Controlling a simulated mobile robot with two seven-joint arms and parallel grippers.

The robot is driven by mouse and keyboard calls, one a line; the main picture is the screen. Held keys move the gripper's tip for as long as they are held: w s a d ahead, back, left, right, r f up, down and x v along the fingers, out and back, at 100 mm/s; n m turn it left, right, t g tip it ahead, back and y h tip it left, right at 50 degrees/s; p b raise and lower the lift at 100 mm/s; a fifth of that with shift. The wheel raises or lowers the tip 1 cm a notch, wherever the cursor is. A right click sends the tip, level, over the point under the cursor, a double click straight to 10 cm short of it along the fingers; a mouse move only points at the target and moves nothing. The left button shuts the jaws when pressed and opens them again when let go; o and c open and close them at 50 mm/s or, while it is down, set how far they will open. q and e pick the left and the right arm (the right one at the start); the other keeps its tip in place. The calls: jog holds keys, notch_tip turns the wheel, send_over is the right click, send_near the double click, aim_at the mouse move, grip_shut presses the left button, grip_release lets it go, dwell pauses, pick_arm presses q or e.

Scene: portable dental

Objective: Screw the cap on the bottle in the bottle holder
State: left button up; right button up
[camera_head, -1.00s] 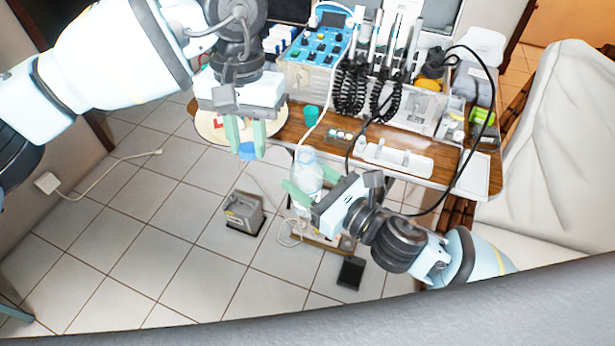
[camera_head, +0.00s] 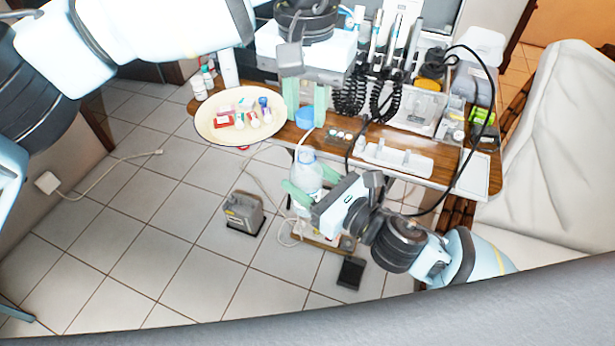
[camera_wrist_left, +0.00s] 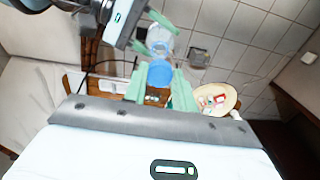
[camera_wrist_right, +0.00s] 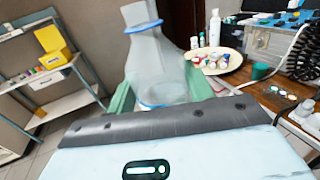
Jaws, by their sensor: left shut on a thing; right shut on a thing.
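The clear bottle (camera_head: 308,172) is held off the table, near its front edge, by my right gripper (camera_head: 304,196), whose green fingers are shut around its body. In the right wrist view the bottle (camera_wrist_right: 158,68) stands roughly upright, with a blue ring at its neck. My left gripper (camera_head: 305,104) is shut on the blue cap (camera_head: 305,118). The cap also shows between the green fingertips in the left wrist view (camera_wrist_left: 160,73). In the head view the cap appears just above the bottle's top, apart from it. I cannot clearly identify a separate bottle holder.
A round cream tray (camera_head: 215,135) with small bottles sits at the table's left end. A white stand (camera_head: 395,158) lies on the wooden table (camera_head: 345,150) to the right. Coiled black cords (camera_head: 350,95) and a dental unit stand behind. A grey box (camera_head: 243,212) sits on the floor.

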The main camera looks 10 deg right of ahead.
aim_at(307, 181)
pick_arm(q)
jog(key=shift+f, duration=1.9)
jog(key=shift+f, duration=0.1)
jog(key=shift+f, duration=0.8)
jog(key=shift+f, duration=0.6)
jog(key=m, duration=0.6)
jog(key=o, duration=0.9)
jog(key=shift+o, duration=0.2)
